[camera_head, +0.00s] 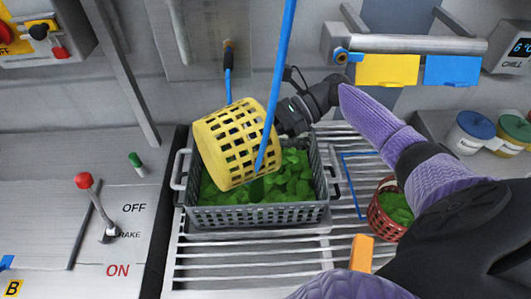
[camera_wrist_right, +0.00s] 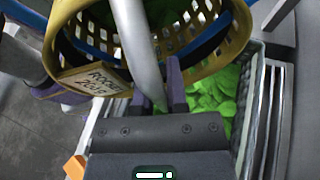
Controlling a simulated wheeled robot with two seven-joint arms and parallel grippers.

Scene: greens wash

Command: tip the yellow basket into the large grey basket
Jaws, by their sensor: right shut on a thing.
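The yellow basket (camera_head: 235,140) is tilted above the large grey basket (camera_head: 262,214), its wall with square holes facing the head camera. My right gripper (camera_head: 287,119) is shut on it at its right side. In the right wrist view the yellow basket (camera_wrist_right: 76,58) fills the top, and the gripper fingers (camera_wrist_right: 160,95) stand at a pale metal bar beside it. Green leaves (camera_head: 290,182) lie in the grey basket and show below in the right wrist view (camera_wrist_right: 212,95). How much the yellow basket holds cannot be told. My left gripper is not in view.
A blue pole (camera_head: 283,60) crosses in front of the yellow basket. A red basket (camera_head: 385,218) with greens stands right on the slatted rack (camera_head: 250,270). A red-knobbed lever (camera_head: 90,195) stands left. A rail with yellow and blue tags (camera_head: 388,70) is behind.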

